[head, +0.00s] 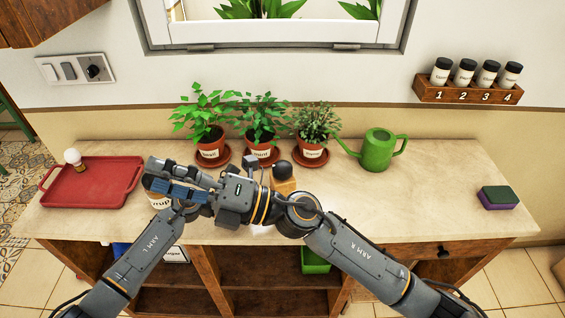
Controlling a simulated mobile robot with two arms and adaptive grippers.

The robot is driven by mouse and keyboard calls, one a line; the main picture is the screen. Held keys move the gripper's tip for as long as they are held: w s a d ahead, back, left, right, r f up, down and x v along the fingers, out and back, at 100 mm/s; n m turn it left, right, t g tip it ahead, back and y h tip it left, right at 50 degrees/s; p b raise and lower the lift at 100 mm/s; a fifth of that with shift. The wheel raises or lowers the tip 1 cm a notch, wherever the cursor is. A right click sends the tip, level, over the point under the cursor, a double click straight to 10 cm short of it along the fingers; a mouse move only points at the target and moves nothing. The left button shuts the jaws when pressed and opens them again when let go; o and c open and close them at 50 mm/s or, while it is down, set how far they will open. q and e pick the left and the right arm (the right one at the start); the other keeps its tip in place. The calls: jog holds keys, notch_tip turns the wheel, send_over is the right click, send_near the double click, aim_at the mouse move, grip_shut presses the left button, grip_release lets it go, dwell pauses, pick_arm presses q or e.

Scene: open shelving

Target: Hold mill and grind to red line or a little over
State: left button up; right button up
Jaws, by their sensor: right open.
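The mill, with a round black knob (283,170) over a light wooden body (284,187), stands on the counter behind my right arm, its lower part hidden. My right gripper (170,180) reaches across to the left, its open fingers in front of a white container (160,201) whose label is partly covered. The mill is to the right of these fingers, behind the wrist, and they do not hold it. My left arm comes up from the lower left and ends under the right gripper. Its own fingers cannot be made out. No red line can be seen.
A red tray (95,190) with a small white-topped item (74,158) lies at left. Potted herbs (262,120) and a green watering can (377,150) stand at the back. A sponge (498,197) lies far right. A spice rack (468,90) hangs above. The counter's right half is mostly clear.

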notch_tip(320, 180, down, 4)
jog(key=s+a+n+g+h, duration=0.1)
jog(key=a+n+g+h, duration=0.2)
jog(key=n+g+h, duration=0.65)
notch_tip(320, 180, up, 4)
jog(key=n+t+h, duration=0.8)
jog(key=n+h, duration=0.5)
jog(key=n, duration=0.2)
send_over(282, 164)
jog(key=shift+y, duration=0.25)
notch_tip(282, 164, down, 12)
jog(key=shift+r, duration=0.15)
jog(key=shift+d, duration=0.1)
jog(key=c, duration=1.1)
jog(key=shift+c, duration=0.2)
